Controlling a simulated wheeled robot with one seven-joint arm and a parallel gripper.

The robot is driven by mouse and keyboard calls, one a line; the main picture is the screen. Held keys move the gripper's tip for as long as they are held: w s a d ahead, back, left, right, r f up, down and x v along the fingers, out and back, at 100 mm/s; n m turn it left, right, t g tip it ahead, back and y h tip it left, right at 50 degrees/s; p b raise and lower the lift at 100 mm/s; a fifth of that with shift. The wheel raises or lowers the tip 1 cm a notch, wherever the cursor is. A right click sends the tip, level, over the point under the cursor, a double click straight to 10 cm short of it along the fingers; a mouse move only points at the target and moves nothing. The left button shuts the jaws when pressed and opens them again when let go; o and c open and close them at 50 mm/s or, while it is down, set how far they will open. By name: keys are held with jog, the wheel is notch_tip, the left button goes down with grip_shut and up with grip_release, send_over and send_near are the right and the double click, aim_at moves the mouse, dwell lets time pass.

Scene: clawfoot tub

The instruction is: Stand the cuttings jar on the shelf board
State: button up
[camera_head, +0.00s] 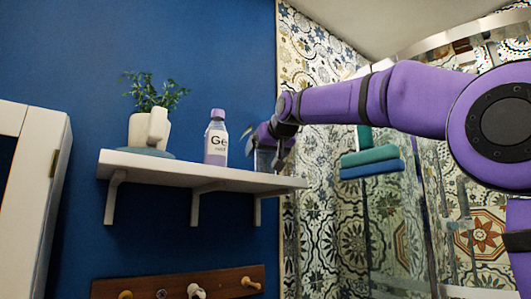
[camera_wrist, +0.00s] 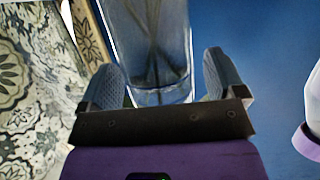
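The cuttings jar (camera_head: 264,159) is clear glass and appears upright at the right end of the white shelf board (camera_head: 225,180). Some leaves show at its left; purple parts of my gripper (camera_head: 272,142) partly cover it. In the wrist view the jar (camera_wrist: 150,45) fills the top middle, with dark stems inside and its thick glass base towards me. My gripper (camera_wrist: 164,75) has one finger on each side of the jar. The fingers are apart, and a blue gap shows between the jar and the right finger. The jar's base looks at board level; exact contact is unclear.
A white jug-like pot with a plant (camera_head: 140,128) stands on a blue-grey dish at the board's left. A lavender-capped bottle (camera_head: 216,138) stands mid-board, left of the jar. Folded green and blue towels (camera_head: 372,162) are at right. A wooden peg rail (camera_head: 180,284) is below.

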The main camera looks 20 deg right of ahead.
jog(key=shift+s, duration=0.1)
dwell(0.5)
jog(key=v, duration=0.7)
jog(key=shift+s+r, duration=0.15)
jog(key=shift+s, duration=0.2)
dwell(1.4)
jog(key=v, duration=1)
jog(key=shift+s, duration=0.4)
jog(key=shift+d+r, duration=0.1)
jog(key=shift+r, duration=0.05)
jog(key=s+d+f+g, duration=0.1)
jog(key=s+f+g, duration=0.2)
jog(key=f, duration=1.3)
jog(key=s+d+f+g+h, duration=0.1)
jog(key=s+d+f+g, duration=0.1)
jog(key=s+f, duration=0.8)
jog(key=s+d+f+m+g, duration=0.1)
jog(key=s+f, duration=0.5)
jog(key=f, duration=1.6)
jog(key=d+g, duration=0.1)
jog(key=g, duration=0.1)
jog(key=shift+s+f+g, duration=0.3)
jog(key=shift+s+f, duration=0.05)
jog(key=shift+s, duration=0.05)
